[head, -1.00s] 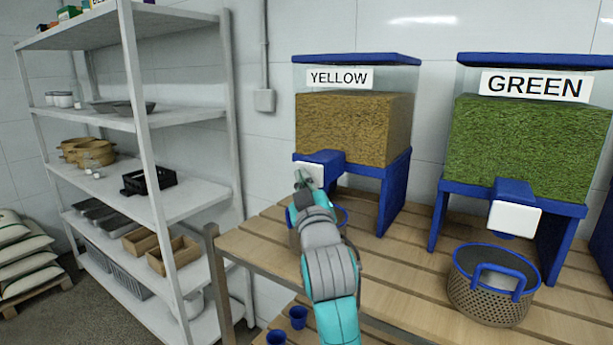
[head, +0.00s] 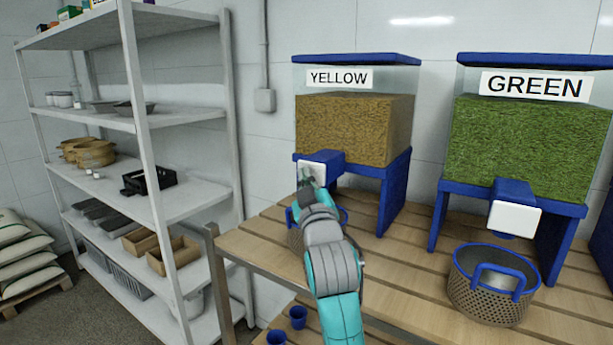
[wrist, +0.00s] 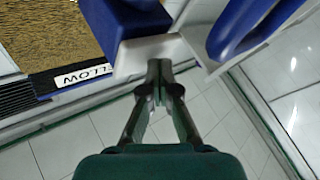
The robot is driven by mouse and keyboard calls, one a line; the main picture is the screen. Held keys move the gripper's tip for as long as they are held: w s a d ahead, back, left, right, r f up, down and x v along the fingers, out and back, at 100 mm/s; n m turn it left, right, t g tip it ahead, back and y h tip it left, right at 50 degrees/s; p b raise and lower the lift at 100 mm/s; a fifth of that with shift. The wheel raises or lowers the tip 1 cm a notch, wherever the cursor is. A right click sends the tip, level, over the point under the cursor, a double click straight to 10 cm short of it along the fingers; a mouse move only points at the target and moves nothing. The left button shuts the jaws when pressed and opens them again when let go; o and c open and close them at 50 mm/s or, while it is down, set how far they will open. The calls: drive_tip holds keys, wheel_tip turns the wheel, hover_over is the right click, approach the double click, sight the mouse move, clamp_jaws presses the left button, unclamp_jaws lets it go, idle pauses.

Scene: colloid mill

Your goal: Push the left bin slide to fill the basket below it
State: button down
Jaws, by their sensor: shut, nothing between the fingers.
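The left bin (head: 355,130), labelled YELLOW, holds yellow-brown grain and stands on a blue stand. Its slide (head: 311,171) is a white plate on the front of a blue block. My gripper (head: 308,184) is shut and empty, with its tips at the lower part of the white plate. In the wrist view the closed fingertips (wrist: 158,68) meet the edge of the white plate (wrist: 145,52); touching or just short of it, I cannot tell. The basket (head: 296,238) below is mostly hidden behind my arm, so its contents do not show.
The GREEN bin (head: 530,145) stands to the right, with a metal basket (head: 487,300) in front of it on the slatted wooden table (head: 400,270). A grey shelf rack (head: 150,120) stands to the left. Small blue cups (head: 298,317) sit at the lower front.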

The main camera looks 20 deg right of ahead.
idle(0.4)
drive_tip(key=shift+s+a, duration=0.8)
drive_tip(key=shift+a, duration=0.3)
drive_tip(key=shift+s+a, duration=0.75)
drive_tip(key=shift+a, duration=0.25)
drive_tip(key=shift+s+a, duration=0.7)
drive_tip(key=shift+a, duration=0.3)
